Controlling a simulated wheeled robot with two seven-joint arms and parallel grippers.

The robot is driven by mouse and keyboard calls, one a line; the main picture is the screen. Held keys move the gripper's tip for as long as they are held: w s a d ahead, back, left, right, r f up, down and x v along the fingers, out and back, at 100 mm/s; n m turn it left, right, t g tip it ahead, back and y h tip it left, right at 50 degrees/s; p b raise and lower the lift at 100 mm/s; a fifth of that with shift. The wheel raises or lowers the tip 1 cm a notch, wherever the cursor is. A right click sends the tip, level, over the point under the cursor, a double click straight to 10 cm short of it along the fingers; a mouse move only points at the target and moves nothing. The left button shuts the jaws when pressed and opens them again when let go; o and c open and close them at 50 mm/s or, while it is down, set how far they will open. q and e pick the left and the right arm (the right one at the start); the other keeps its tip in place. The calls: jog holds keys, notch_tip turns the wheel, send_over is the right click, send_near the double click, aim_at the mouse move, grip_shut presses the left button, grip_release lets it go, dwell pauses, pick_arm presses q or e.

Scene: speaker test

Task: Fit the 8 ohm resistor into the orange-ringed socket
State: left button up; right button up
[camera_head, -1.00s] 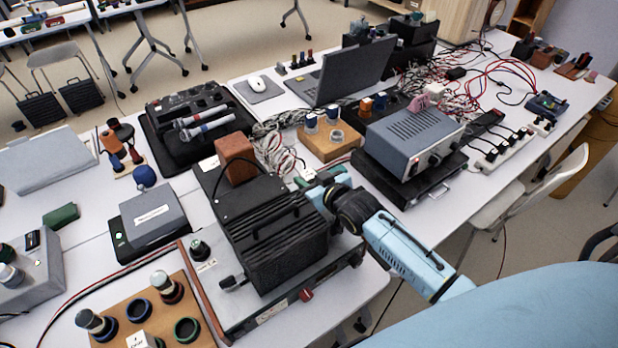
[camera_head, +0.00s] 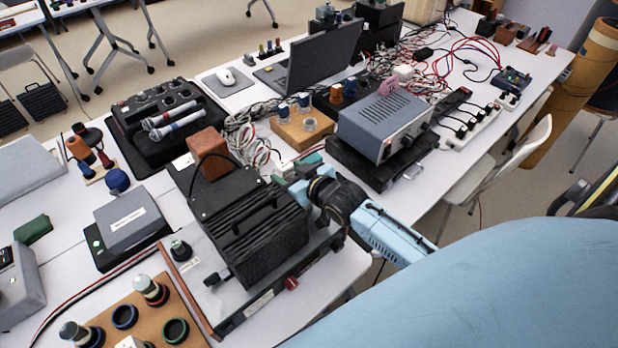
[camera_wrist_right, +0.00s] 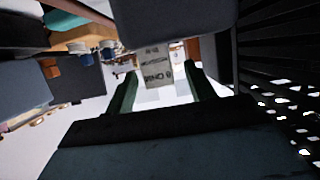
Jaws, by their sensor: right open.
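My right gripper (camera_head: 298,180) reaches in beside the far right side of a black finned unit (camera_head: 255,225). Its fingers show apart in the right wrist view (camera_wrist_right: 160,90). A pale face marked "8 OHM" (camera_wrist_right: 157,68), upside down, shows just beyond the fingertips; I cannot tell whether it is the resistor or a label. A wooden socket board (camera_head: 100,308) lies at the lower left. It has an open blue-ringed socket (camera_head: 125,316), an open green-ringed socket (camera_head: 175,331) and two standing cylinders. My left gripper is not in view.
A grey power supply (camera_head: 386,124) stands right of the gripper. A wooden block (camera_head: 290,138) with blue-banded cylinders and loose cables lie behind it. Bare white table shows along the front edge.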

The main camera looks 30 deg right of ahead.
jog(key=p+v, duration=0.1)
jog(key=v, duration=0.8)
jog(key=shift+s+r, duration=0.15)
jog(key=shift+r, duration=0.05)
jog(key=shift+d, duration=0.1)
